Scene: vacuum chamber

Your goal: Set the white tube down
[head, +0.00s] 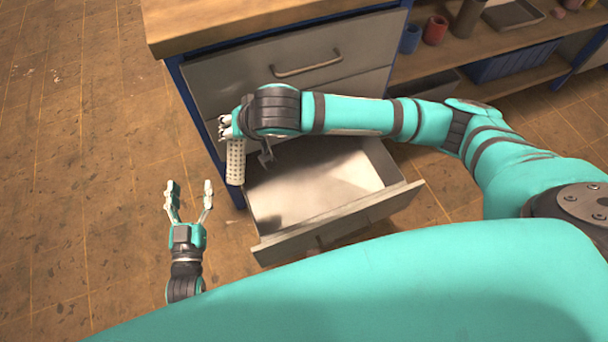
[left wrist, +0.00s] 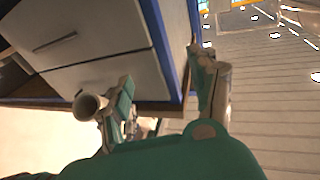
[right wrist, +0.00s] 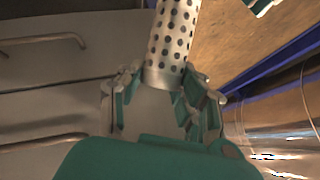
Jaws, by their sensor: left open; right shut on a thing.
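The white tube (head: 236,160) is a pale cylinder dotted with small holes. In the head view it hangs roughly upright beside the left side of the open drawer (head: 340,218). My right gripper (head: 227,127) is shut on its upper end. In the right wrist view the tube (right wrist: 174,40) sits between the fingers (right wrist: 165,88) and runs out of the top of the picture. My left gripper (head: 189,191) is open and empty, apart from the tube, left of the drawer. Its spread fingers (left wrist: 165,95) frame the cabinet corner in the left wrist view.
The drawer's visible floor is bare. The wooden-topped cabinet (head: 188,92) has a closed drawer (head: 300,72) above. The floor at left is clear.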

